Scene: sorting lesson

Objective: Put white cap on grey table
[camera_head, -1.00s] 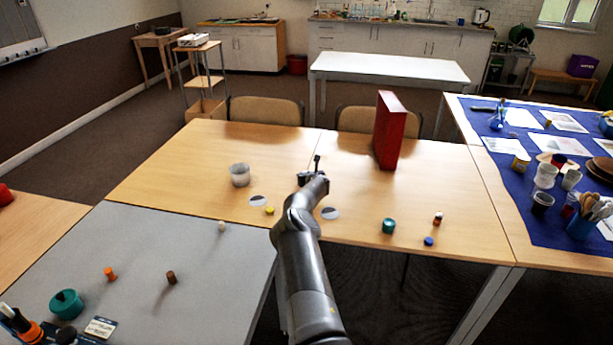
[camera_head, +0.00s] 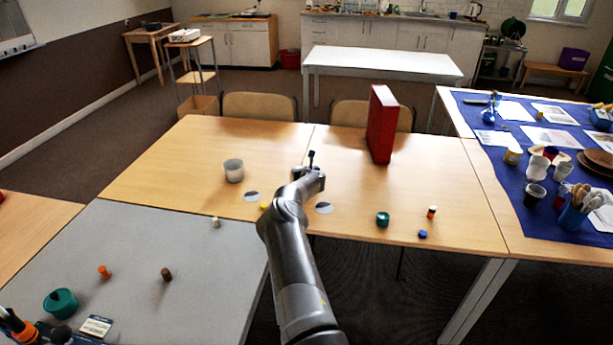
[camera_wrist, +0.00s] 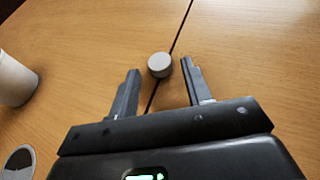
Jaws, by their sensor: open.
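The white cap (camera_wrist: 158,67) is a small, round, pale grey-white piece on the wooden table, by the seam between two tabletops. In the wrist view it shows between my two fingertips, with a gap on each side. My gripper (camera_wrist: 160,72) is open and empty; its height above the cap is hard to judge. In the head view my gripper (camera_head: 312,163) is over the wooden table near that seam, and I cannot make out the cap there. The grey table (camera_head: 150,237) is at the lower left, adjoining the wooden table.
On the grey table are a small cream piece (camera_head: 215,222), an orange piece (camera_head: 104,272), a brown piece (camera_head: 167,274) and a teal container (camera_head: 60,303). On the wooden table stand a whitish cup (camera_head: 233,171), a tall red box (camera_head: 381,125) and a green jar (camera_head: 382,219).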

